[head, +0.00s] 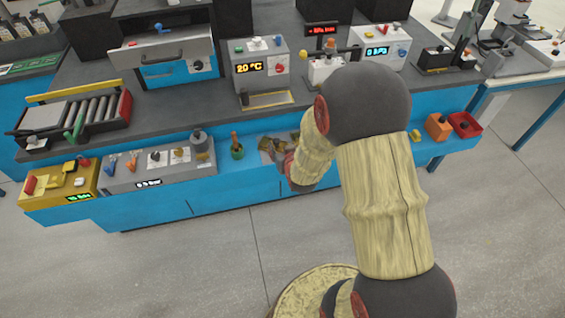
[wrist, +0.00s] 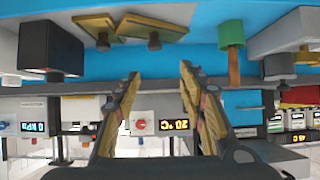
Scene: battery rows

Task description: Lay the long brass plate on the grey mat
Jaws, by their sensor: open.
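Two brass plates with dark knobs lie on the low blue shelf. In the wrist view, which is upside down, the longer-looking plate (wrist: 153,27) is beside a shorter-looking plate (wrist: 93,27). A pale grey flat patch (wrist: 178,13) beside them may be the grey mat. In the head view, brass pieces (head: 278,146) show beside my gripper (head: 285,158), partly covered by my arm. My gripper's fingers (wrist: 160,75) are apart with nothing between them. The plates are beyond the fingertips and apart from them.
A green cup (head: 237,152) with a wooden handle stands left of the plates. A dark box (wrist: 50,50) stands on the plates' other side. Orange (head: 437,127) and red (head: 465,125) bins sit right.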

